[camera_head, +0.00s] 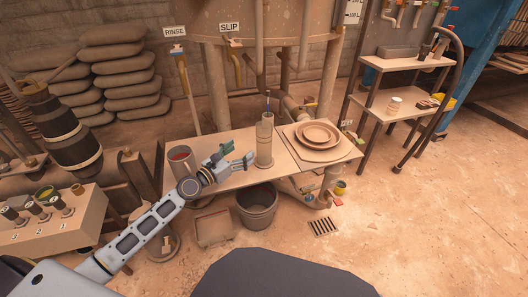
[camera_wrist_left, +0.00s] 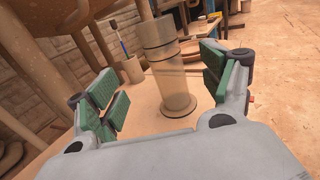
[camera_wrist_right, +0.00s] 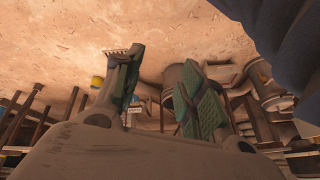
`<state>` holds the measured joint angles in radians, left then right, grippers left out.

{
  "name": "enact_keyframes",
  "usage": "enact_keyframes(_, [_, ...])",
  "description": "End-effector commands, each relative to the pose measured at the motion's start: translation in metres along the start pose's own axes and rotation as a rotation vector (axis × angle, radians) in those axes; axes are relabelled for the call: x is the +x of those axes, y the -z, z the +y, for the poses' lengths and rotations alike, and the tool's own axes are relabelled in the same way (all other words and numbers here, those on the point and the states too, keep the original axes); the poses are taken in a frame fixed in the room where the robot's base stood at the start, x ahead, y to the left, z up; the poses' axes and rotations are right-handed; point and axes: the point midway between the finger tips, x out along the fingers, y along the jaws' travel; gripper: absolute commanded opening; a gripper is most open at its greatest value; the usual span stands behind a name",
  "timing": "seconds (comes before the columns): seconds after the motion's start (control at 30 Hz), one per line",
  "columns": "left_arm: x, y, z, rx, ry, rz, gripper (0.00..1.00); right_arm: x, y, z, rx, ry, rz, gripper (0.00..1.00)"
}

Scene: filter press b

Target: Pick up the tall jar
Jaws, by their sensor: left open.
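The tall jar (camera_head: 264,144) is a tan cylinder standing upright on the work table, right of my left gripper (camera_head: 240,160). The jar appears beyond the fingers, and I see no contact. My right gripper (camera_wrist_right: 160,75) shows only in its own wrist view. It is open and empty, over the floor area.
A cup (camera_wrist_left: 132,69) with a brush stands just behind the jar. A grey pot (camera_head: 181,160) stands to the left. A bucket (camera_head: 257,207) is below the table's front edge.

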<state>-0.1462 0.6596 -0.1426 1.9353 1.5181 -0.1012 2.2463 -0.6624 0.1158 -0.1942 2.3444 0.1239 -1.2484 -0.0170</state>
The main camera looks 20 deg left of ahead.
Motion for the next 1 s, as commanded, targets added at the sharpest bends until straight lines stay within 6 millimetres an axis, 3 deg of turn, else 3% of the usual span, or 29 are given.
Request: enact_keyframes(1.0, [0.069,0.0,0.0,0.001,0.0,-0.001,0.8,-0.021,0.006,0.002,-0.009,-0.02,-0.028,0.4])
